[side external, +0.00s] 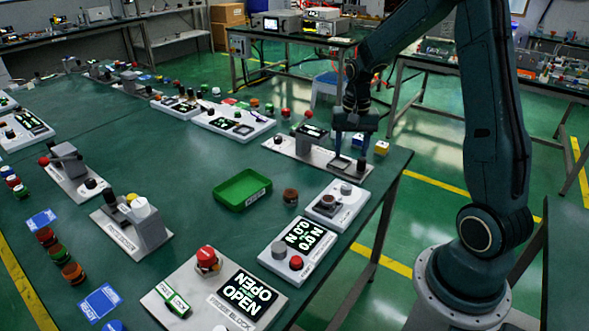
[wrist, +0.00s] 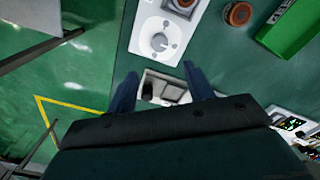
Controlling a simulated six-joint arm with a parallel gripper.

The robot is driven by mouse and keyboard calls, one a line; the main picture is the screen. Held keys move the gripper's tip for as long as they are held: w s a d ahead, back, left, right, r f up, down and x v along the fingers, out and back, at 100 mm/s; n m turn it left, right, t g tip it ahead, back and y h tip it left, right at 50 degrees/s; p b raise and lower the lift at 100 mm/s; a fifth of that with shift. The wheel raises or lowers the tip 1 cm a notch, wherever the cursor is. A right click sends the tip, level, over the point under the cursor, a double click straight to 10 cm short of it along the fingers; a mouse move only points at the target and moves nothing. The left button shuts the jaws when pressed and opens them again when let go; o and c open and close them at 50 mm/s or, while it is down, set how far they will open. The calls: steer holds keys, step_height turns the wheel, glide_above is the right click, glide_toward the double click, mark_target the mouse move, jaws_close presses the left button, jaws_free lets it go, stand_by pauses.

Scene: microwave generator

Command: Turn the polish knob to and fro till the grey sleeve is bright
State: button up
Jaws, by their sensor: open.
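A small white plate (side external: 322,217) near the table's right edge carries a round grey knob (side external: 346,189) and a dark square holder with a brownish round piece (side external: 327,200). In the wrist view the knob (wrist: 160,42) sits among small dark dots, just past my fingertips. I cannot read a label naming it the polish knob, and no grey sleeve can be made out for certain. My gripper (side external: 350,152) points down above the back right of the table, behind this plate. In the wrist view my gripper (wrist: 160,72) has its two fingers apart with nothing between them.
Below my gripper is a long panel (side external: 300,149) with a display and a black knob. A green tray (side external: 242,189) and a brown round piece (side external: 290,198) stand left of the plate. A panel with a red knob (side external: 296,262) is in front. Floor lies beyond the table edge.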

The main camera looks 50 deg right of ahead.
mark_target(347, 186)
steer(key=shift+r, duration=1.05)
steer(key=shift+m, duration=0.3)
steer(key=m, duration=0.4)
steer(key=shift+f, duration=0.15)
steer(key=shift+f, duration=0.1)
steer(key=shift+f, duration=6.75)
steer(key=c, duration=1)
